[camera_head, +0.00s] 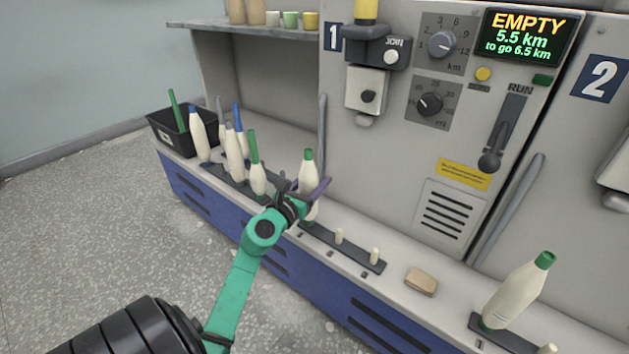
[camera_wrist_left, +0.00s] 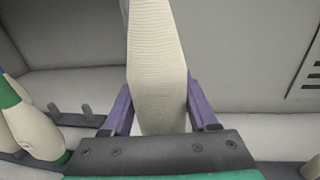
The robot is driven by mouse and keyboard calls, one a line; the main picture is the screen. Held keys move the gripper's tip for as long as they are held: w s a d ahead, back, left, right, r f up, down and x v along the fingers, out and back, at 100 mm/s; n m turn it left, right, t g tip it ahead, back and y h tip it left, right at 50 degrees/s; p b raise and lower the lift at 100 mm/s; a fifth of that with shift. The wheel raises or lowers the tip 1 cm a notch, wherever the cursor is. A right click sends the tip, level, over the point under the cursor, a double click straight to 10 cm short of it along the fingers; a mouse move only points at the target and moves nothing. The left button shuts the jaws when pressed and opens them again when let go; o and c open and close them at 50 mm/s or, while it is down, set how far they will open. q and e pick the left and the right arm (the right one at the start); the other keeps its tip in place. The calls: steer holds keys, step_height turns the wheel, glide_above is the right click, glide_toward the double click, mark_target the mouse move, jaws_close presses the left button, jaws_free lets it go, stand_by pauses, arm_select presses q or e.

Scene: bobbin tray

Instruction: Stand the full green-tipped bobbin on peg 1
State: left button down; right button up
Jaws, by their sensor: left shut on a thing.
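A full cream bobbin with a green tip (camera_head: 308,168) stands nearly upright in my left gripper (camera_head: 311,192), above the left end of a dark peg strip (camera_head: 318,236) on the ledge. In the left wrist view its wound body (camera_wrist_left: 158,65) fills the space between the purple fingers of the gripper (camera_wrist_left: 160,108), which is shut on it. Two pale pegs show on the strip, a middle one (camera_head: 339,236) and a right one (camera_head: 375,257). The bobbin's foot and the strip's left end are partly hidden by the gripper, so I cannot tell whether it touches a peg. My right gripper is not in view.
Several bobbins with green or blue tips (camera_head: 235,150) stand on a rack at the left, near a black bin (camera_head: 160,127). A tan block (camera_head: 421,281) lies right of the strip. Another green-tipped bobbin (camera_head: 515,295) leans at the far right. The machine panel (camera_head: 395,190) rises behind.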

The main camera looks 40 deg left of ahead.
mark_target(305, 193)
arm_select(q)
steer(key=shift+f+b, duration=0.3)
steer(key=shift+f, duration=0.1)
steer(key=shift+c, duration=2.2)
jaws_free()
steer(key=shift+s+d, duration=0.2)
steer(key=shift+s, duration=0.95)
steer(key=shift+s+d, duration=0.15)
steer(key=shift+s, duration=1)
steer(key=s+b, duration=0.2)
steer(key=s, duration=0.4)
steer(key=shift+s+d, duration=0.3)
steer(key=shift+d, duration=0.15)
steer(key=shift+b, duration=0.3)
